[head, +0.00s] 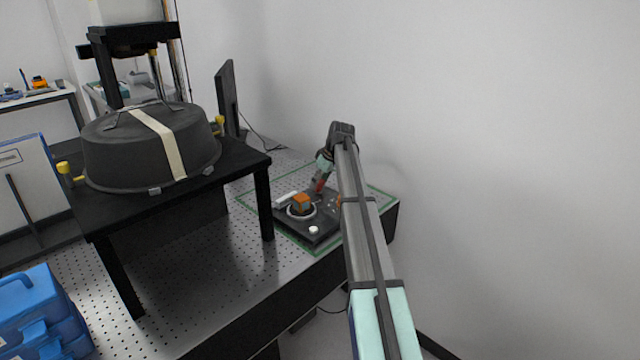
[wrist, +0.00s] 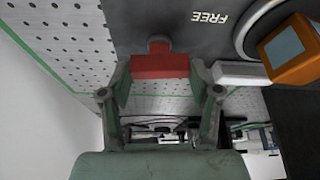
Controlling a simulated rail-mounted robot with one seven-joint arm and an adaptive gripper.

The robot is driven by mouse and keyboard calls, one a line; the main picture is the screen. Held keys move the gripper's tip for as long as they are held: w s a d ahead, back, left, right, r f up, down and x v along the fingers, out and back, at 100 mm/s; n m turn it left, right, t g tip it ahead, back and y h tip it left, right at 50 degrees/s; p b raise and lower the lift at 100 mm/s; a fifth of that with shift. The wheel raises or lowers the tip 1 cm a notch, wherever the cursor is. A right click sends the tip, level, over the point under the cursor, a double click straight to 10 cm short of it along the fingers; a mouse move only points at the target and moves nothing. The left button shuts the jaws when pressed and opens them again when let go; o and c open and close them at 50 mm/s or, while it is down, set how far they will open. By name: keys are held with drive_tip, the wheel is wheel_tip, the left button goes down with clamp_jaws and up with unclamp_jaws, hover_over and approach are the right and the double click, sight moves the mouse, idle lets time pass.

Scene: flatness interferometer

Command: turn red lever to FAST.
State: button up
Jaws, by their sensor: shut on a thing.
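The red lever (wrist: 160,67) lies between the two fingers of my gripper (wrist: 161,78) in the wrist view, and the fingers are shut on it. A round dark stub shows just beyond the lever, at the edge of a dark plate (wrist: 185,28). The plate bears the word FREE, upside down in this view; I see no FAST label. In the head view my gripper (head: 319,188) reaches down over the dark plate (head: 312,240) at the back of the table, and a bit of red shows there.
An orange block (head: 301,200) sits in a pale ring on the plate, close to my gripper. It also shows in the wrist view (wrist: 294,48), near a white bar (wrist: 240,74). A black stand with a large dark cover (head: 115,150) is to the left. A wall is close on the right.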

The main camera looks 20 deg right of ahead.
drive_tip(key=m+h, duration=0.1)
drive_tip(key=m, duration=0.3)
drive_tip(key=shift+s+a+f+m+h, duration=0.1)
drive_tip(key=shift+a+m+h, duration=0.1)
drive_tip(key=shift+m+h, duration=0.15)
drive_tip(key=m+h, duration=0.2)
drive_tip(key=m, duration=0.3)
drive_tip(key=shift+b, duration=0.3)
drive_tip(key=o, duration=1.1)
drive_tip(key=shift+o, duration=0.2)
drive_tip(key=v, duration=1.2)
